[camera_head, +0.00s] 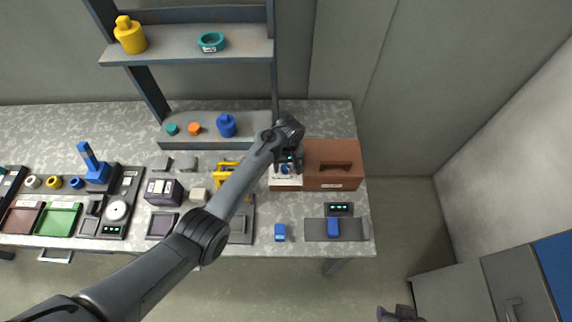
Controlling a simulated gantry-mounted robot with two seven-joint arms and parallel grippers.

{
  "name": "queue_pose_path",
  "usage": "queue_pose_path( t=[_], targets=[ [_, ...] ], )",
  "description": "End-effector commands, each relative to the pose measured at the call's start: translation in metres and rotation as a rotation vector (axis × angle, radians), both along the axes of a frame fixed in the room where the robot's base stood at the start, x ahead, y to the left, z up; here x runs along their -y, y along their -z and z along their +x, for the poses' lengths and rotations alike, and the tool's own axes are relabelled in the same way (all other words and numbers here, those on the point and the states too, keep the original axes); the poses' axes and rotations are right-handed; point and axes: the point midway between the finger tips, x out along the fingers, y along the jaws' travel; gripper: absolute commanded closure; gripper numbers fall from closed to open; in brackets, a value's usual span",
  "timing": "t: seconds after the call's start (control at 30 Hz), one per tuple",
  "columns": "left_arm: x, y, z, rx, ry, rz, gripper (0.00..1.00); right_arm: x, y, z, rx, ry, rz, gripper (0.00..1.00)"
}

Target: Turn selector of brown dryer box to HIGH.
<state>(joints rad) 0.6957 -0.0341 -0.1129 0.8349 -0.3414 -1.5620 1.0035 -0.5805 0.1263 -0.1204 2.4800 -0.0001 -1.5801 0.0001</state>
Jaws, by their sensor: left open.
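The brown dryer box (345,178) stands at the right end of the table, with a dark slot-like recess on its top. A white panel (284,184) with a small blue selector (285,170) is at its left side. My left gripper (290,163) is over this panel, at the selector. It is open, and it covers part of the panel. I cannot tell whether the fingers touch the selector or which mark it points to. A dark part at the bottom edge (398,314) looks like my right gripper; its jaws cannot be made out.
A yellow frame (222,172) is behind my left forearm. A shelf (180,52) rises behind.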

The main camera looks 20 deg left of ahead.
Motion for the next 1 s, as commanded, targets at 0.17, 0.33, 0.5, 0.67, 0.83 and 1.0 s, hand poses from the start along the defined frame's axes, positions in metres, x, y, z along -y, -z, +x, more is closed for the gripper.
queue_pose_path(
  t=[0.17,0.33,0.5,0.67,0.83,1.0],
  targets=[
    [0.0,0.0,0.0,0.0,0.0,0.0,0.43,-0.001,0.0,0.0,0.001,0.001,0.003,0.6],
    [0.0,0.0,0.0,0.0,0.0,0.0,0.69,-0.002,0.0,0.0,0.001,0.004,0.007,0.6],
    [0.0,0.0,0.0,-0.001,0.0,-0.001,0.95,-0.002,-0.001,0.0,0.001,0.006,0.01,0.6],
    [0.0,-0.001,0.0,-0.001,0.005,0.001,0.96,-0.002,-0.002,0.001,0.001,0.006,0.01,0.6],
    [0.0,-0.002,0.0,-0.002,0.042,0.001,0.96,-0.002,-0.007,0.001,0.001,0.006,0.01,0.6],
    [0.0,-0.003,-0.001,-0.003,0.129,0.001,0.96,-0.002,-0.016,0.0,0.001,0.005,0.007,0.6]
  ],
)
